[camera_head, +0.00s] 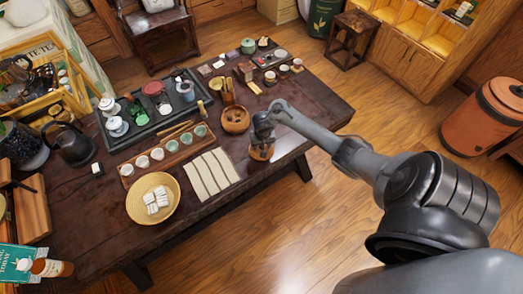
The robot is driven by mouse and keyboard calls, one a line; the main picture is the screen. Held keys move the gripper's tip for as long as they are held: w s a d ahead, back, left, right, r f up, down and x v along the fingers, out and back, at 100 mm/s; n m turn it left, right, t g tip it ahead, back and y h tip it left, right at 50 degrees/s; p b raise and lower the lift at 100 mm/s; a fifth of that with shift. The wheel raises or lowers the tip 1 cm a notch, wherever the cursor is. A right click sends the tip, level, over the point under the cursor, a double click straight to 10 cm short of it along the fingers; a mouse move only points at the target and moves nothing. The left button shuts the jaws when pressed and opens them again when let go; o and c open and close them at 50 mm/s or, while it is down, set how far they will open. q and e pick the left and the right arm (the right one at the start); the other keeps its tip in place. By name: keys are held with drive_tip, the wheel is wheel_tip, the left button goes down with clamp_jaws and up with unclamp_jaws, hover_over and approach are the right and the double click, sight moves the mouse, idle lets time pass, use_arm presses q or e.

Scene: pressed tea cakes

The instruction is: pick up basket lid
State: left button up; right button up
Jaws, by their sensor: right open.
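A round yellow woven basket (135,207), open at the top, stands near the table's front edge with white packets inside. A round brown container (235,120) stands near the table's middle. A small round brown piece (262,153), perhaps the basket lid, lies near the table's front right edge; I cannot tell for sure. My right gripper (262,140) is over this brown piece, pointing down and open. It hides part of the piece, and I cannot tell whether they touch. My left gripper is not in view.
A striped pale cloth (209,174) lies between the yellow basket and my right gripper. A wooden tray (165,155) with several cups and a dark tea tray (150,120) with teaware lie behind. The table's right end (320,105) is clear.

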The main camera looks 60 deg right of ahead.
clamp_jaws()
drive_tip(key=shift+r, duration=0.1)
idle(0.3)
